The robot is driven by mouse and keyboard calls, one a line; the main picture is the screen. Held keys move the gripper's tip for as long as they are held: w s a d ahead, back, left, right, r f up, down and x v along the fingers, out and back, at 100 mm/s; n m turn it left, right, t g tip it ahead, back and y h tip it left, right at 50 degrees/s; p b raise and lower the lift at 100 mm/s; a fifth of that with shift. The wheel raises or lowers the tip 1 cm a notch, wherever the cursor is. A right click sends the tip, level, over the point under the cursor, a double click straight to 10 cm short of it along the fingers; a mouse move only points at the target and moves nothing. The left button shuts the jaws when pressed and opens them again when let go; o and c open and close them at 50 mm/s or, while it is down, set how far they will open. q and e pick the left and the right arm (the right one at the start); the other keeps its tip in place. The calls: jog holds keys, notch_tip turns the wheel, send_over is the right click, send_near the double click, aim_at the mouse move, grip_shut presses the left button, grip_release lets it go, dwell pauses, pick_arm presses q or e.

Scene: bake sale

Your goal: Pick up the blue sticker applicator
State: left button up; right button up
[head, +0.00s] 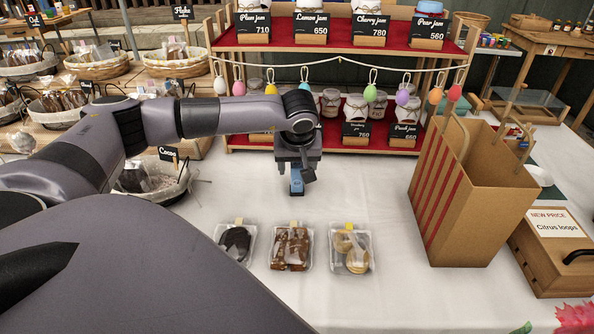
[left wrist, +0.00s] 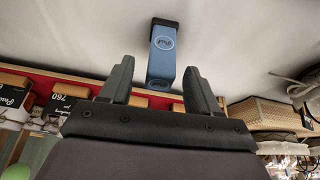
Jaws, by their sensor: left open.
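The blue sticker applicator (head: 297,182) stands on the white tablecloth, directly under my left gripper (head: 297,165) in the head view. The gripper hides its upper part there. In the left wrist view the applicator (left wrist: 162,55) is a blue block with a dark end and a round mark. It shows beyond and between the two fingertips of my left gripper (left wrist: 157,78). The fingers are apart and nothing is held between them. My right gripper is not in view.
Three clear packs of baked goods (head: 291,247) lie in front of the applicator. A striped paper bag (head: 468,190) and a wooden box (head: 556,250) stand at the right. A red-lined jar shelf (head: 340,135) is behind, baskets (head: 155,180) at the left. Cloth right of the applicator is clear.

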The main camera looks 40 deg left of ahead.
pick_arm(q)
jog(key=x, duration=0.5)
jog(key=shift+r, duration=0.1)
jog(key=c, duration=1.1)
jog(key=shift+c, duration=0.2)
jog(key=shift+r, duration=0.1)
jog(key=shift+r, duration=0.1)
jog(key=shift+r, duration=0.3)
notch_tip(320, 180, up, 19)
jog(key=p, duration=0.1)
